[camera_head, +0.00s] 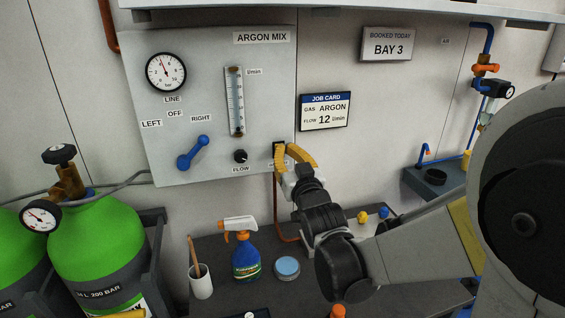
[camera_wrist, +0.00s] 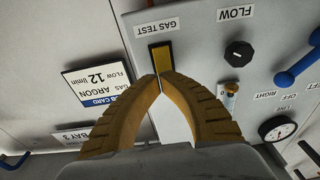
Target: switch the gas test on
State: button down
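The gas test switch (camera_wrist: 161,58) is a yellow rocker in a dark frame under the GAS TEST label in the upside-down wrist view. In the head view only a dark edge of it shows beside my fingers. My gripper (camera_wrist: 160,76) has its yellow fingertips together, with nothing visible between them. The tips overlap the near end of the switch in the wrist view; I cannot tell if they touch it. In the head view my gripper (camera_head: 284,148) is at the lower right corner of the ARGON MIX panel (camera_head: 215,55).
The black flow knob (camera_head: 240,156) and blue selector lever (camera_head: 193,152) are left of the switch. The job card (camera_head: 325,112) hangs to the right. A spray bottle (camera_head: 246,258), a cup (camera_head: 201,282) and a round tin (camera_head: 287,268) stand below. Green cylinders (camera_head: 95,245) stand left.

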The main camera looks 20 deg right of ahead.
jog(key=shift+w+r, duration=0.1)
jog(key=shift+w, duration=0.65)
